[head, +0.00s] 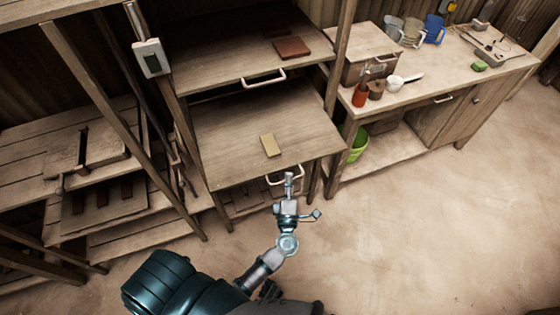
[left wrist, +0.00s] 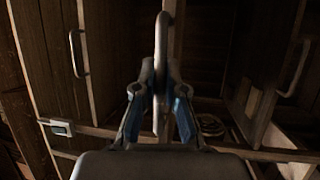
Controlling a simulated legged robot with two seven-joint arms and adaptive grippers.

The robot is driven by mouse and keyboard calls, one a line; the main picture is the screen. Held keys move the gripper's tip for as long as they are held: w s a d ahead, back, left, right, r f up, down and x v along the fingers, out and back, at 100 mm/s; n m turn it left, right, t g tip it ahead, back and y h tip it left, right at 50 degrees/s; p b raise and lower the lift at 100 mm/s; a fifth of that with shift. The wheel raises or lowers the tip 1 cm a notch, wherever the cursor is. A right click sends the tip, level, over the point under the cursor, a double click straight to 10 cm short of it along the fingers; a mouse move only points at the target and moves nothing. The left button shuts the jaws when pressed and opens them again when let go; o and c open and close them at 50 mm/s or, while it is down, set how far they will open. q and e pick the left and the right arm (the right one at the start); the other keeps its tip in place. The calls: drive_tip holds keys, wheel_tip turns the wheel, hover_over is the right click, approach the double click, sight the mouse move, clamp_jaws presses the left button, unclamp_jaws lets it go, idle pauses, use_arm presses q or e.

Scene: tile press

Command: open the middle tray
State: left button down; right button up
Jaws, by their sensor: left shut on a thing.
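The middle tray (head: 222,150) is a wide wooden board in the rack. It sticks out well beyond the tray above it, and a tan tile (head: 269,145) lies on it. Its metal handle (head: 273,181) is on the front edge. My left gripper (head: 288,183) is at this handle and shut on it. In the left wrist view the handle (left wrist: 161,50) runs between the two fingers of the left gripper (left wrist: 161,88). The fingers partly hide the handle in the head view. My right gripper is not in view.
The upper tray (head: 215,72) bears a red-brown tile (head: 292,48) and has its own handle (head: 263,78). A switch box (head: 151,58) is on the post at left. A workbench (head: 425,98) with cups and tools stands at right. The floor (head: 430,220) in front is clear.

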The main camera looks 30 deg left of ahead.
use_arm(q)
drive_tip(key=s+d, duration=0.5)
drive_tip(key=shift+d+f+p, duration=0.25)
drive_tip(key=shift+d+p, duration=0.05)
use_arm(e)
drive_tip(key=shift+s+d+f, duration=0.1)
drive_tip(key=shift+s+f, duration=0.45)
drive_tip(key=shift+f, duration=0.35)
use_arm(q)
drive_tip(key=c, duration=1.2)
unclamp_jaws()
drive_tip(key=shift+a+r, duration=0.1)
drive_tip(key=v, duration=0.7)
drive_tip(key=shift+s, duration=0.15)
